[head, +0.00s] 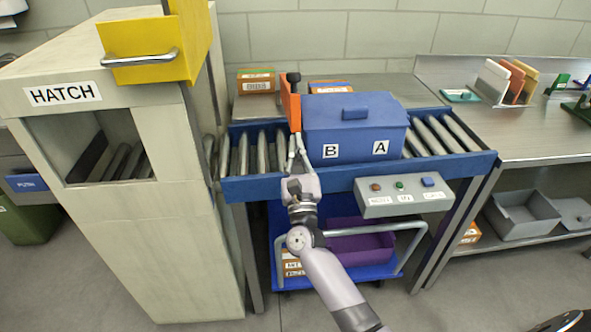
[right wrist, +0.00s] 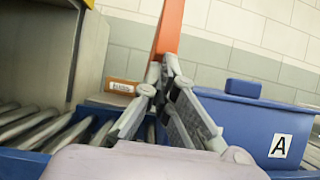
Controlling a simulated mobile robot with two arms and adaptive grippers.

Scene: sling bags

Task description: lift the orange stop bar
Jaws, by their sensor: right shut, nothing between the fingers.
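The orange stop bar (head: 290,104) stands upright at the left end of the blue lidded box (head: 350,128), over the roller conveyor (head: 262,152). A black knob (head: 293,78) shows at its top. My right gripper (head: 297,138) is in front of the bar's lower part, with its fingertips together and nothing held. In the right wrist view the fingertips (right wrist: 165,62) meet at the lower visible end of the orange bar (right wrist: 170,28). I cannot tell whether they touch it. The bar's lower end is hidden behind the fingers. My left gripper is not in view.
The hatch housing (head: 185,230) with a raised yellow door (head: 155,40) stands at the left. A grey button panel (head: 404,196) is mounted on the conveyor's front. A blue cart with a purple bin (head: 352,247) is underneath. A steel table (head: 480,90) is at the right.

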